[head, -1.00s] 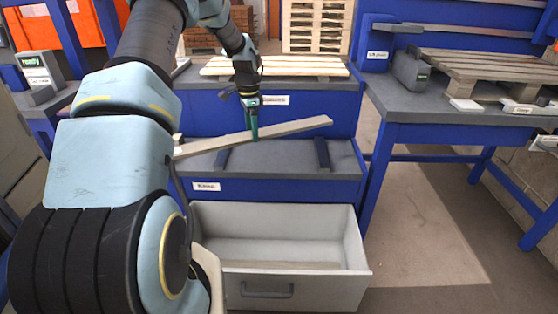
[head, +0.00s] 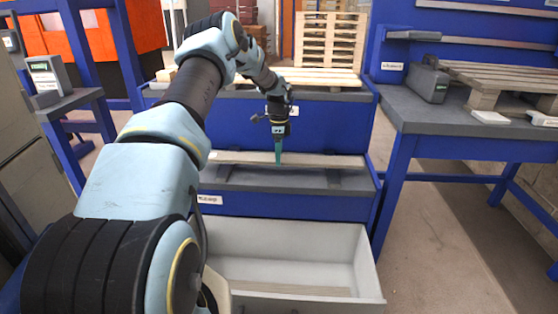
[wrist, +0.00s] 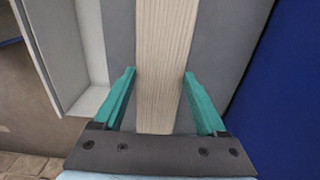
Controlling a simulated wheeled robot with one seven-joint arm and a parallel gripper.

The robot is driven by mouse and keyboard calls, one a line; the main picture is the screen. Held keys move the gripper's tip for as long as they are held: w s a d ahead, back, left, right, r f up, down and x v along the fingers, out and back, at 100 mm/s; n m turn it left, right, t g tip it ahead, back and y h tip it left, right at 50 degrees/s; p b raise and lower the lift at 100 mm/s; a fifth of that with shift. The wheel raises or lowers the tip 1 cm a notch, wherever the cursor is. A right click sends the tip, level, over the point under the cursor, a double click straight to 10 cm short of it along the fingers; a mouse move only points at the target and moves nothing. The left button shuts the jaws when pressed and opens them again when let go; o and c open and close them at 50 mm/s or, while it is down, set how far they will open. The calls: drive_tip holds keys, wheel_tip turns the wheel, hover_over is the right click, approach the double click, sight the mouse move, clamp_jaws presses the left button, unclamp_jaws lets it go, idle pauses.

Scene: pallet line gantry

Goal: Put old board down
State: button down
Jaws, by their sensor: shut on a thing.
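The old board (head: 325,161), a long pale grey wooden plank, lies level along the low grey-topped bench (head: 270,181), in front of the blue panel. My gripper (head: 279,158) points down and is shut on the board near its middle. In the wrist view the board (wrist: 166,60) runs between the green fingers (wrist: 160,75), with the tips at its two edges. The board is over two dark supports (head: 333,178) on the bench top; I cannot tell whether it touches them.
An open grey drawer (head: 367,270) with a plank (head: 290,289) on its floor juts out below the bench. A pallet with pale boards (head: 320,77) is on the higher surface behind. A blue workbench (head: 440,127) with a grey pallet (head: 500,72) stands at right.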

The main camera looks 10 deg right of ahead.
drive_tip(key=shift+f, duration=1.15)
drive_tip(key=shift+f, duration=0.2)
unclamp_jaws()
drive_tip(key=shift+r, duration=0.15)
